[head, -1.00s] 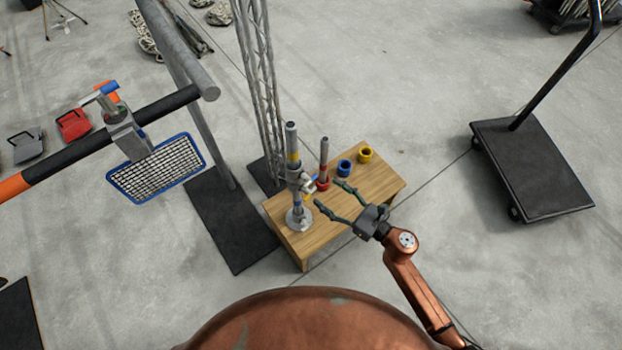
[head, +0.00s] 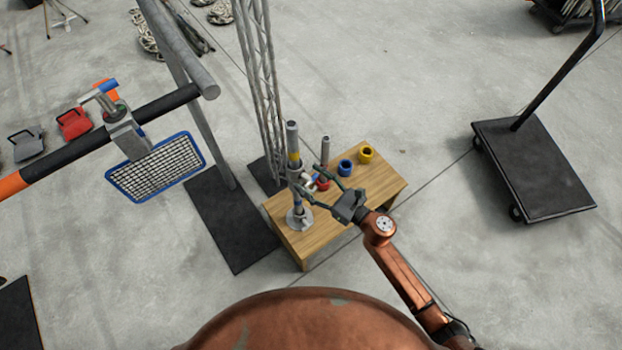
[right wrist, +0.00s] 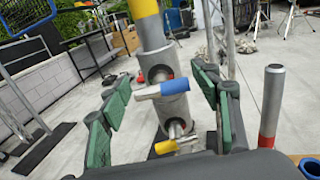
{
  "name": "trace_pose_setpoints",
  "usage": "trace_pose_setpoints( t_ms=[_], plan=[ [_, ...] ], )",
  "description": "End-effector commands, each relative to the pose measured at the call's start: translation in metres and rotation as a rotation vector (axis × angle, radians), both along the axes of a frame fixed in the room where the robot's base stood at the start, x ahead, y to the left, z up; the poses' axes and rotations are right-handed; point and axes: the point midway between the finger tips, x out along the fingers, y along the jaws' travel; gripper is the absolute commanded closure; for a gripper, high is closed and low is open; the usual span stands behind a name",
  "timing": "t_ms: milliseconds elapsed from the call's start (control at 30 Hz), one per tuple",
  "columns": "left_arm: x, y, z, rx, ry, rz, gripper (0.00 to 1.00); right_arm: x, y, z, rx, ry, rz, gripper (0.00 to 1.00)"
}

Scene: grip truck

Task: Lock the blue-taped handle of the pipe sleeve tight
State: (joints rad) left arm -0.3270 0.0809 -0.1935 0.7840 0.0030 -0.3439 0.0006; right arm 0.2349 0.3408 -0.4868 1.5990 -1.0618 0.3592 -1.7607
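The pipe sleeve (right wrist: 158,72) is a grey metal collar on an upright pipe (right wrist: 146,22) with a yellow band above it. Its blue-taped handle (right wrist: 175,87) sticks out sideways across the front, and a yellow-taped handle (right wrist: 176,145) sits lower. In the head view the pipe (head: 292,140) stands on a round flange (head: 299,219) on a small wooden table (head: 306,243). My right gripper (head: 308,178) is open at the sleeve. In the right wrist view its green-padded fingers (right wrist: 163,98) stand either side of the sleeve and blue handle, apparently not touching them. My left gripper is out of view.
A shorter pipe with a red collar (head: 325,146) stands close beyond the gripper. Blue (head: 345,168) and yellow (head: 366,154) rings lie on the table. A lattice truss (head: 262,85) rises behind. A clamp (head: 122,125) hangs on a bar at left. A black cart (head: 533,165) stands right.

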Motion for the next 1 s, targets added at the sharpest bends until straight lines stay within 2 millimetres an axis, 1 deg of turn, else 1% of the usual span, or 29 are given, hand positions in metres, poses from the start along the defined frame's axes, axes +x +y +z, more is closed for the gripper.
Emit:
trace_pose_setpoints(
  t_ms=[33,67,533,867,1000],
  plan=[
    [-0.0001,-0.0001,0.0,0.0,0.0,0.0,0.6,0.0,-0.0001,0.0,0.0,0.0,0.0,0.47],
    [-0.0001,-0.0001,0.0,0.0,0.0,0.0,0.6,0.0,-0.0002,0.0,0.0,0.0,0.0,0.49],
    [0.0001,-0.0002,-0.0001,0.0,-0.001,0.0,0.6,0.0,-0.0004,-0.0001,0.0,0.0,-0.001,0.82],
    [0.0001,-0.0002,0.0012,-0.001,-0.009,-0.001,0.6,0.0003,-0.0006,0.0006,0.03,0.037,-0.001,0.82],
    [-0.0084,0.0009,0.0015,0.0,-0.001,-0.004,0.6,0.0005,-0.0008,0.001,0.074,0.092,0.0,0.82]
  ],
)
